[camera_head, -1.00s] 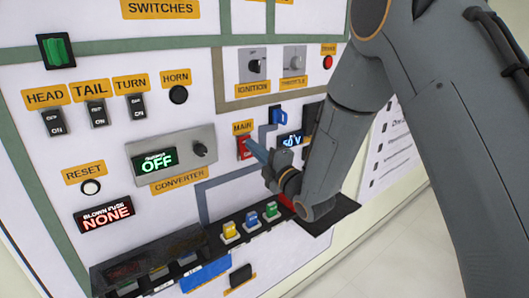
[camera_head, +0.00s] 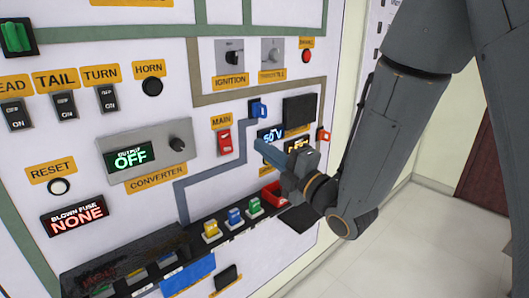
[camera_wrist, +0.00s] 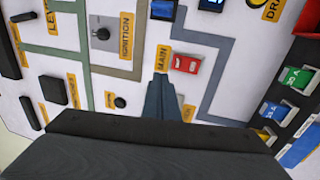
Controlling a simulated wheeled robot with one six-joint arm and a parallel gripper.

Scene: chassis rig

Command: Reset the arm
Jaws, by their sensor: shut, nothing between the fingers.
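My gripper (camera_head: 268,152) is in front of the panel (camera_head: 95,130), right of the red MAIN switch (camera_head: 224,141) in the head view. Its fingers are shut together and hold nothing. In the wrist view my gripper (camera_wrist: 161,82) points at the panel, with its tips beside the MAIN label and the red switch (camera_wrist: 187,64). From these views I cannot tell how far the tips are from the panel surface. My arm (camera_head: 385,125) comes in from the upper right and bends at the wrist.
A ledge along the panel's bottom holds yellow, blue and green fuses (camera_head: 234,216) and a red bin (camera_head: 272,193). A blue display (camera_head: 270,135) sits behind my gripper. The converter screen (camera_head: 130,156) reads OFF. Open floor (camera_head: 400,250) lies to the right.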

